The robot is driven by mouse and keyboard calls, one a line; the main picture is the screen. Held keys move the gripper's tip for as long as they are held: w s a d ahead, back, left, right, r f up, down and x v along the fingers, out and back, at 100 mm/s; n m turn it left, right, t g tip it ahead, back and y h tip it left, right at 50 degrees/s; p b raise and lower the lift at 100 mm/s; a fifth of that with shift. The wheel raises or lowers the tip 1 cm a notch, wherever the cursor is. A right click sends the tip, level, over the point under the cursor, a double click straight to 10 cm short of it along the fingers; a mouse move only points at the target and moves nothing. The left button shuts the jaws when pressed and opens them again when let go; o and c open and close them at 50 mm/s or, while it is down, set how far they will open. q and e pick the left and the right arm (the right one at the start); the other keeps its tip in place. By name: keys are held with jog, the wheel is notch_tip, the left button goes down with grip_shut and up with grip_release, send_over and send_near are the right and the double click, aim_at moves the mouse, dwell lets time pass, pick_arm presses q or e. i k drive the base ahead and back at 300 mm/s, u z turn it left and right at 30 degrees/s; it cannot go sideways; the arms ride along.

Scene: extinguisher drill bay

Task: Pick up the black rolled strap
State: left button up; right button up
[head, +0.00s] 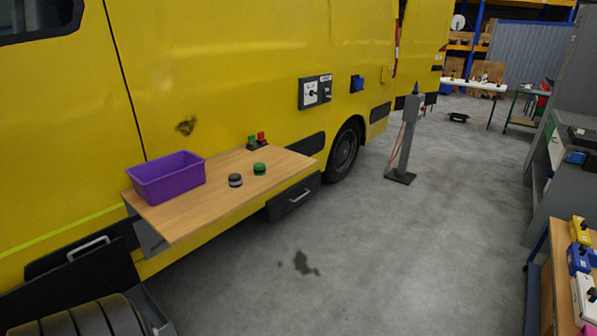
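A small dark roll (235,181), which looks like the black rolled strap, sits on the wooden shelf (205,215) at the side of the yellow vehicle. A green roll (260,169) sits close to its right, apart from it. Nothing covers the dark roll. Neither of my grippers is in view.
A purple bin (183,185) stands at the shelf's left end. Small green and red items (261,139) stand at its back edge. A drawer (293,199) is under the shelf. A grey post (404,140) stands on the floor to the right.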

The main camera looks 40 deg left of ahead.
aim_at(234, 179)
jog(key=z, duration=0.1)
jog(key=i, duration=2.05)
jog(key=u, duration=1.2)
jog(key=i, duration=0.85)
jog(key=u, duration=1.2)
jog(key=i, duration=0.2)
jog(key=u, duration=0.1)
